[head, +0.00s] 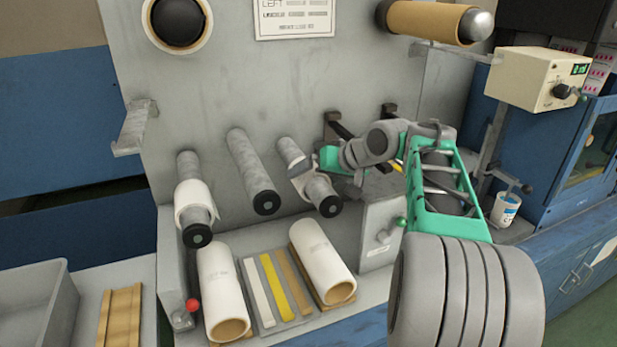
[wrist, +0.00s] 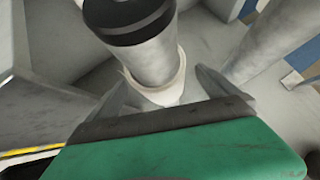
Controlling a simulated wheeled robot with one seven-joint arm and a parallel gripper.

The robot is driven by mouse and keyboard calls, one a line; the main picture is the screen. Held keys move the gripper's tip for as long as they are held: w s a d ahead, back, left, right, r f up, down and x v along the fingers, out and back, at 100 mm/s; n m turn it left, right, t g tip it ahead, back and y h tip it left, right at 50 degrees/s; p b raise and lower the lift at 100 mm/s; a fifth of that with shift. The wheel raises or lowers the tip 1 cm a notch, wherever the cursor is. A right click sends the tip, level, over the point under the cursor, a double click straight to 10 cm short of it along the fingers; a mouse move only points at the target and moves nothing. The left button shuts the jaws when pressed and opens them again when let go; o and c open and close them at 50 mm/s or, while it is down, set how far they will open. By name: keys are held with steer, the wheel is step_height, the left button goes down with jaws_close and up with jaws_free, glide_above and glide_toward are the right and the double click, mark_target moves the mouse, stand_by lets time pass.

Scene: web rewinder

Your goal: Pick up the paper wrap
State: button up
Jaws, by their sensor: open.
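A pale paper wrap (head: 300,167) sits around the right one of the grey rollers (head: 323,194) on the machine face. In the wrist view the wrap (wrist: 160,88) shows as a cream collar around the roller, behind its black end. My gripper (head: 316,168) is at this roller from the right. In the wrist view my gripper (wrist: 163,95) is open, with one grey finger on each side of the wrap. I cannot tell whether the fingers touch it. A second paper wrap (head: 195,201) sits around the left roller.
A bare middle roller (head: 252,172) stands between the two wrapped ones. Two white rolls, a left one (head: 220,285) and a right one (head: 322,255), lie on the shelf below, with several strips between them. A grey bin (head: 45,300) is at the lower left.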

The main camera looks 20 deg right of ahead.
steer(key=x, duration=0.3)
steer(key=shift+w+f, duration=0.1)
steer(key=c, duration=1.5)
